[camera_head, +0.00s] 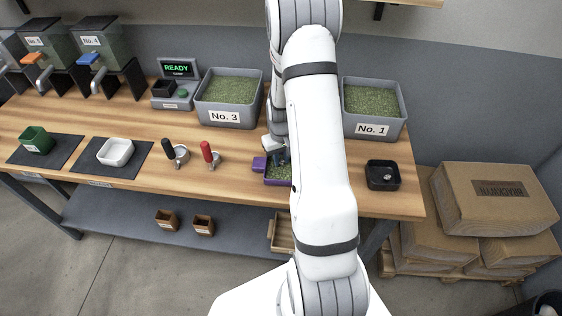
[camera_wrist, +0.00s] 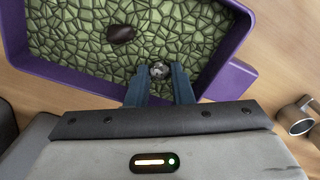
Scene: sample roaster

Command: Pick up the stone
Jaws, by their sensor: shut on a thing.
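A small grey speckled stone (camera_wrist: 159,70) sits between the two blue fingertips of my gripper (camera_wrist: 160,75) in the wrist view. My gripper is shut on it, at the near side of the purple tray (camera_wrist: 62,78). The tray holds green beans (camera_wrist: 75,25), and one dark brown piece (camera_wrist: 121,34) lies on them beyond the fingertips. In the head view my gripper (camera_head: 279,160) is over the purple tray (camera_head: 259,164), and my arm hides the tray's right part. The stone cannot be made out there.
A black square dish (camera_head: 370,186) with a small pale piece in it stands to the right. Bins No. 3 (camera_head: 224,116) and No. 1 (camera_head: 372,129) stand behind. Red (camera_head: 207,151) and black-handled (camera_head: 168,149) tools lie left of the tray.

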